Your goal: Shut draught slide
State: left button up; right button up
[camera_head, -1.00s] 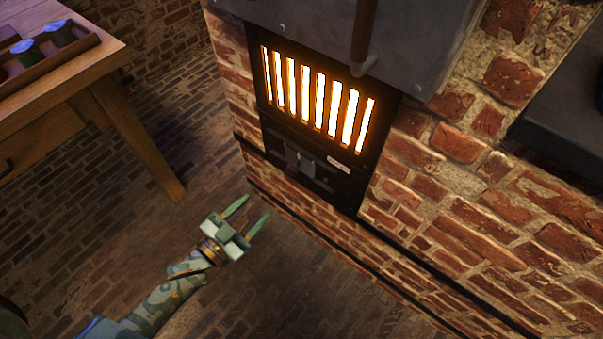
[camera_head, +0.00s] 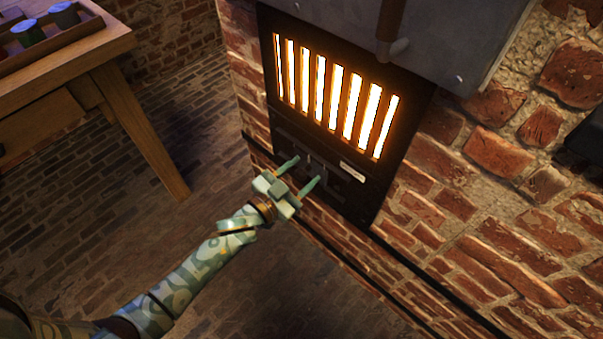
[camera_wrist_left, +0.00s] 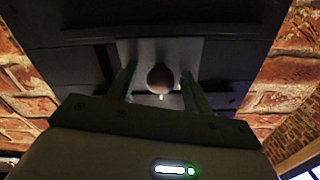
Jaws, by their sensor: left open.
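The draught slide is a grey plate (camera_wrist_left: 190,48) with a round knob (camera_wrist_left: 161,77), set in the dark panel (camera_head: 347,191) below the glowing grate. In the head view my left gripper (camera_head: 308,171) is in front of this panel and partly hides the slide. Its jaws are open. In the left wrist view the knob appears between the two green fingers (camera_wrist_left: 159,80), with a gap on each side. I cannot tell whether the fingertips reach past the knob. My right gripper is in neither view.
The glowing barred grate (camera_head: 335,92) is just above the panel. Brick wall (camera_head: 480,235) surrounds the panel. A wooden table (camera_head: 105,60) with a tray of jars (camera_head: 63,15) stands at the left. The brick floor (camera_head: 180,225) between is clear.

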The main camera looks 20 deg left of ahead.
aim_at(326, 178)
pick_arm(q)
grip_shut()
jog(key=d, duration=0.2)
jog(key=s+d, duration=0.1)
jog(key=d, duration=0.1)
jog(key=shift+s+p, duration=0.2)
jog(key=shift+p, duration=0.2)
jog(key=shift+s+d, duration=0.15)
jog(key=shift+d, duration=0.15)
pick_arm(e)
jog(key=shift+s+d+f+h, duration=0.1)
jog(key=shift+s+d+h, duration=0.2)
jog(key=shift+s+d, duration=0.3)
pick_arm(q)
jog(key=shift+d+f, duration=0.1)
grip_release()
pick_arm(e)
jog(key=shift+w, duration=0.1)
pick_arm(q)
jog(key=shift+s, duration=0.1)
